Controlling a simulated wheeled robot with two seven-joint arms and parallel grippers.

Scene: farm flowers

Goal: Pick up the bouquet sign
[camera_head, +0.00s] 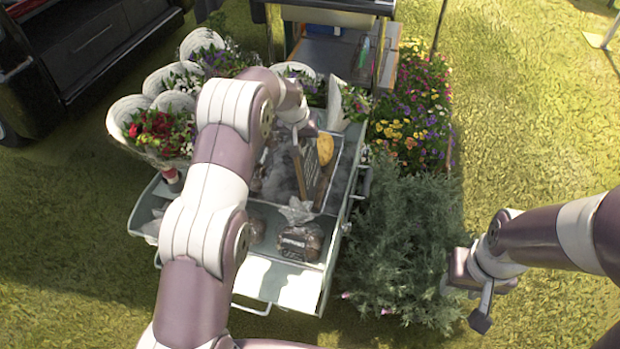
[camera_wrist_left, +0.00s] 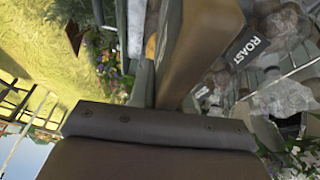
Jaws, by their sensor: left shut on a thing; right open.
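A dark sign board with a wooden edge (camera_head: 307,167) stands tilted in the grey cart, in the middle of the head view. Its brown wooden edge (camera_wrist_left: 197,38) fills the top middle of the left wrist view, close to my left gripper. A dark face beside that edge shows the word ROAST. My left gripper (camera_head: 299,130) is at the sign's upper end and shut on it; my arm hides part of the grip. My right gripper (camera_head: 468,292) is open and empty over the grass beside the shrub.
The grey cart (camera_head: 330,262) holds wrapped packages (camera_head: 299,242) and a round yellow item (camera_head: 325,149). Wrapped bouquets (camera_head: 160,130) stand along its left and back. A grey-green shrub (camera_head: 405,245) and flowers (camera_head: 412,125) crowd its right side. Open grass (camera_head: 535,110) lies further right.

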